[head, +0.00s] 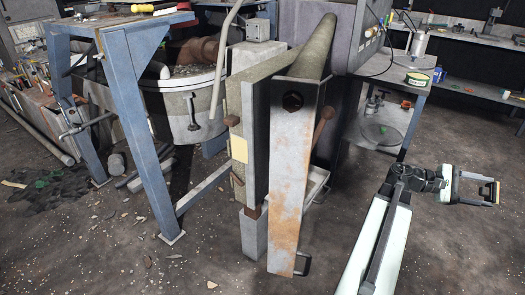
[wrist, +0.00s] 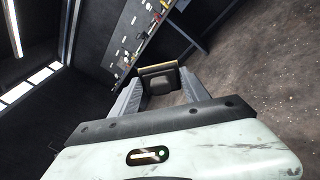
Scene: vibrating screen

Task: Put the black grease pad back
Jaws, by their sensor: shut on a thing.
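My gripper (head: 482,188) is at the right of the head view, held out over the bare floor and away from the machine. It is shut on the black grease pad (head: 495,191), a small dark piece between the fingertips. In the wrist view the pad (wrist: 163,83) shows as a dark block between the two grey fingers, with a tan-yellow strip along its far edge. The fingers hide its sides. I cannot make out an empty place for the pad in either view.
The vibrating screen (head: 195,95) stands at the left on blue legs (head: 130,105). A rusty upright beam (head: 287,190) is in the middle, with a pale yellow patch (head: 239,148) beside it. A grey bench (head: 400,72) stands behind my arm. The floor around my gripper is clear.

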